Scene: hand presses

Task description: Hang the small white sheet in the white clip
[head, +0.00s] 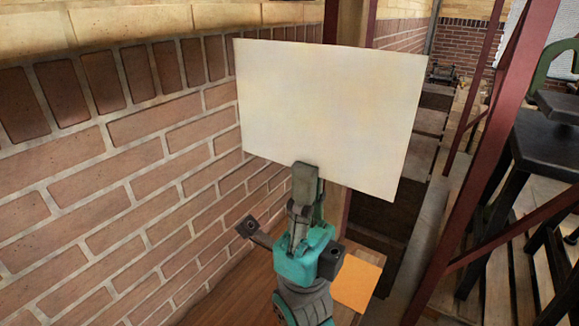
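The white sheet (325,110) is a plain off-white rectangle in the upper middle of the head view. It stands up in the air, slightly tilted, its lower edge sloping down to the right. My gripper (306,172) is at the middle of that lower edge and appears shut on it, with one grey finger in front of the sheet. The other finger's contact is hidden behind. I cannot make out the white clip in this view; the sheet covers much of the background.
A brick wall (130,190) with a pale ledge runs along the left. An orange sheet (357,282) lies low, just right of my wrist. Dark red metal posts (480,160) and a dark press or stand (540,140) are on the right. Dark boxes (385,225) stand behind the sheet.

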